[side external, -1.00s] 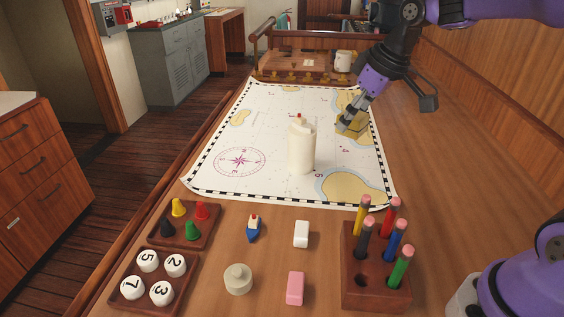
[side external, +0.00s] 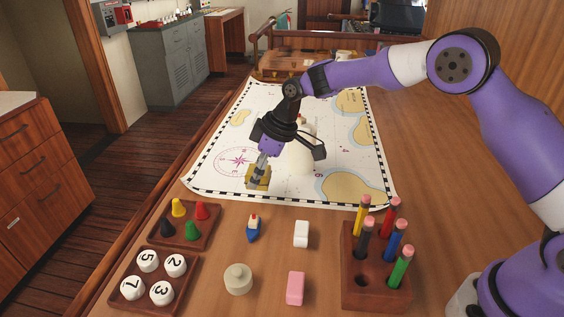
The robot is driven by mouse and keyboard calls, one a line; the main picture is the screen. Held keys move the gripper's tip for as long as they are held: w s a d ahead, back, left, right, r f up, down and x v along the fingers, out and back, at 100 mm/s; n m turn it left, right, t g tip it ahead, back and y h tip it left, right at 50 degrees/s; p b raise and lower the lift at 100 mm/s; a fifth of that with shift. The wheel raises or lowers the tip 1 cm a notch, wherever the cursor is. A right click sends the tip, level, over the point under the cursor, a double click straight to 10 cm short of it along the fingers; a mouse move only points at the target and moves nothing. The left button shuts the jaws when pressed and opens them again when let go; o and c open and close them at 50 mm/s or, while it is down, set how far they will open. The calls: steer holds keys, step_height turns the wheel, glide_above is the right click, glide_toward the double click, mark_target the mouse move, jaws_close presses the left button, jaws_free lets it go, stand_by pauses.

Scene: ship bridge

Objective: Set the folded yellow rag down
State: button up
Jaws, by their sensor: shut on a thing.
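The folded yellow rag (side external: 259,178) is held in my gripper (side external: 258,170), which is shut on it. The rag is over the near left part of the white chart (side external: 212,184), just right of the printed compass rose. I cannot tell whether the rag touches the chart or hangs slightly above it. The gripper points down and hides part of the rag.
A cream candle (side external: 302,157) stands on the chart right of my gripper, partly hidden by it. Nearer are a toy boat (side external: 253,228), a white block (side external: 301,234), a tray of coloured pawns (side external: 181,236) and a pencil block (side external: 376,290). The chart's right side is clear.

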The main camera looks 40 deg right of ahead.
mark_target(260, 183)
steer(key=shift+f, duration=1.6)
steer(key=shift+f, duration=0.2)
steer(key=o, duration=1.1)
steer(key=shift+o, duration=0.2)
steer(key=shift+r, duration=0.1)
steer(key=shift+r, duration=0.35)
steer(key=v, duration=1.1)
steer(key=shift+s+d+r, duration=0.15)
steer(key=shift+s+r, duration=0.05)
